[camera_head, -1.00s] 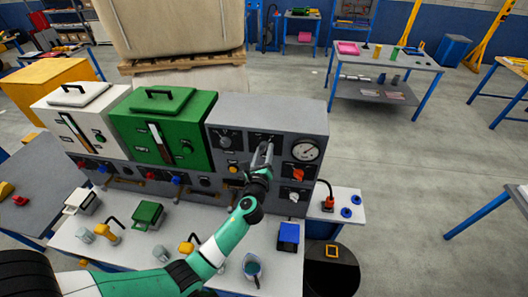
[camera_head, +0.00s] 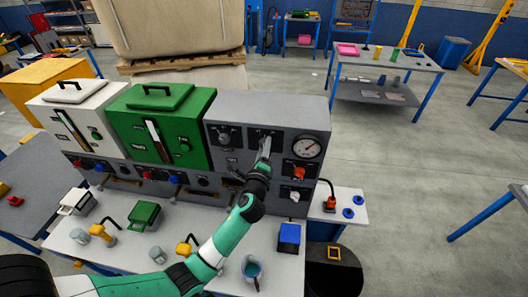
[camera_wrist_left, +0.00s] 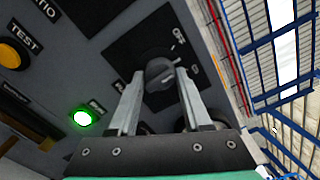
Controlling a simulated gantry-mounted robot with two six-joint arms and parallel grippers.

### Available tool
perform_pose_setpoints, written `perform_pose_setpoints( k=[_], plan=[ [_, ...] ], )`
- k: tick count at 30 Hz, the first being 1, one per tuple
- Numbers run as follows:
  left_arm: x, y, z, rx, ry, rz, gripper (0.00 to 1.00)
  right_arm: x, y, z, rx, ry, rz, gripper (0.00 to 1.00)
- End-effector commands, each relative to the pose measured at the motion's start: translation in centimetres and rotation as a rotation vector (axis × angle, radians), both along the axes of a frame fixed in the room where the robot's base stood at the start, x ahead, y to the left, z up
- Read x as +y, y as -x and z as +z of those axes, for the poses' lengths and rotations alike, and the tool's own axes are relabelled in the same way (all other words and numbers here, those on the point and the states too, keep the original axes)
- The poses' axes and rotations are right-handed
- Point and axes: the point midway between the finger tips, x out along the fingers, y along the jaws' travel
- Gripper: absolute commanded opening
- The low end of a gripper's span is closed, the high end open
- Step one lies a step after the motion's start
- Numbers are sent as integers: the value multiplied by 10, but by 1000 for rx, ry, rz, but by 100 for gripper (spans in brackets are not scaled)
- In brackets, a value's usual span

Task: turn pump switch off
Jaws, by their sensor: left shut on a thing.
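The grey control panel (camera_head: 300,120) stands at the back of the bench. My left gripper (camera_head: 264,146) reaches its upper middle, left of the round gauge (camera_head: 307,147). In the left wrist view, the gripper's two fingers (camera_wrist_left: 160,95) are closed on either side of a dark rotary knob (camera_wrist_left: 160,72) on a black square plate. I take this knob for the pump switch, but I cannot read its label. White marks show on the plate beside it. In the head view the gripper hides most of the knob. My right gripper is not in view.
A lit green lamp (camera_wrist_left: 82,118) and a yellow TEST button (camera_wrist_left: 14,54) sit near the knob. An orange knob (camera_head: 299,173) is below the gauge. White (camera_head: 66,123) and green (camera_head: 130,128) units stand to the left. A cup (camera_head: 252,268) and blue block (camera_head: 289,234) are on the bench.

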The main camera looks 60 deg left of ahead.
Motion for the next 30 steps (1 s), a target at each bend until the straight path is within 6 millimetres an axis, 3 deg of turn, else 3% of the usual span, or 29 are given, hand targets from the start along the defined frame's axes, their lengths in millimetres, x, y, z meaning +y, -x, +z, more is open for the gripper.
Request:
perform_pose_setpoints(
  k=[15,30],
  plan=[
    [0,0,-1,-322,232,0,0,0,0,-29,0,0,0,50],
    [0,0,1,-403,291,0,0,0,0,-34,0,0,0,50]
  ],
)
